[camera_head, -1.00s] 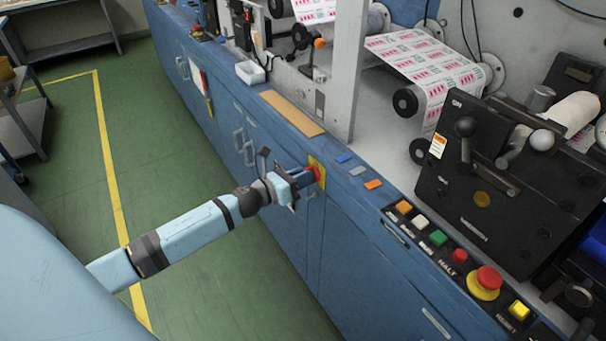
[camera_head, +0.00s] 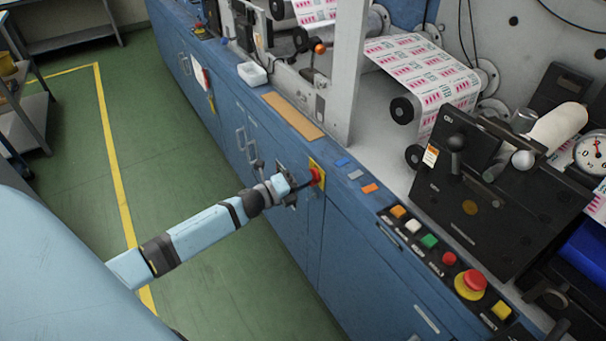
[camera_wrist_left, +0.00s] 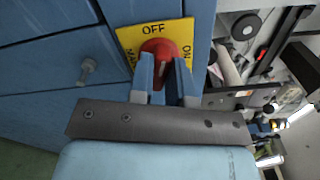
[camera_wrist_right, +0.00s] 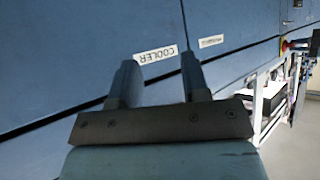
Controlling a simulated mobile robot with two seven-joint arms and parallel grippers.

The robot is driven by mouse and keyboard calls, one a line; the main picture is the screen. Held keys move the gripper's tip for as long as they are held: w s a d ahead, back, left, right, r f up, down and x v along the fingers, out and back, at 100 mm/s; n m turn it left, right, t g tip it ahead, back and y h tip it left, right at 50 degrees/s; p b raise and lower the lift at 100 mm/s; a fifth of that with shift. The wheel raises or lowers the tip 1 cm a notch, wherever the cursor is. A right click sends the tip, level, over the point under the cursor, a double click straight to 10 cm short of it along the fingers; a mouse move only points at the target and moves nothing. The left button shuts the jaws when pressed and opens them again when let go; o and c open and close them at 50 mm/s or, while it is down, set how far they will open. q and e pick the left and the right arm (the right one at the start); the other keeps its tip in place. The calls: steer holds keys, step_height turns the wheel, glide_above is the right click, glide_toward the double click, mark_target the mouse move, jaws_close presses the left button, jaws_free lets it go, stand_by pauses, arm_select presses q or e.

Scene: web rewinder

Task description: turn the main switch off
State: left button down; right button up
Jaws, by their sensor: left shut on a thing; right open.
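The main switch is a red rotary knob (camera_head: 317,176) on a yellow plate on the blue cabinet front. In the left wrist view the knob (camera_wrist_left: 160,50) shows close up, and its plate (camera_wrist_left: 128,36) reads OFF at the top of the picture and ON at the right. My left gripper (camera_wrist_left: 164,78) is shut on the knob, one finger on each side; its fingers hide the knob's lower part. In the head view my left gripper (camera_head: 300,184) reaches the switch from the left. My right gripper (camera_wrist_right: 160,78) is open and empty in front of a blue panel labelled COOLER.
A row of push buttons with a red emergency stop (camera_head: 471,281) lies on the ledge to the right. A black control box (camera_head: 490,190) with levers stands behind it. A small cabinet knob (camera_wrist_left: 87,68) sticks out left of the switch. The green floor (camera_head: 185,150) is clear.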

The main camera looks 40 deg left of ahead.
arm_select(q)
steer(key=n+p, duration=0.2)
steer(key=n, duration=0.1)
steer(key=shift+f+n, duration=0.1)
steer(key=shift+n, duration=0.3)
stand_by(0.4)
steer(key=c, duration=1.1)
jaws_free()
steer(key=shift+s, duration=0.1)
steer(key=v, duration=1.3)
steer(key=shift+s+a, duration=0.2)
steer(key=shift+s, duration=0.1)
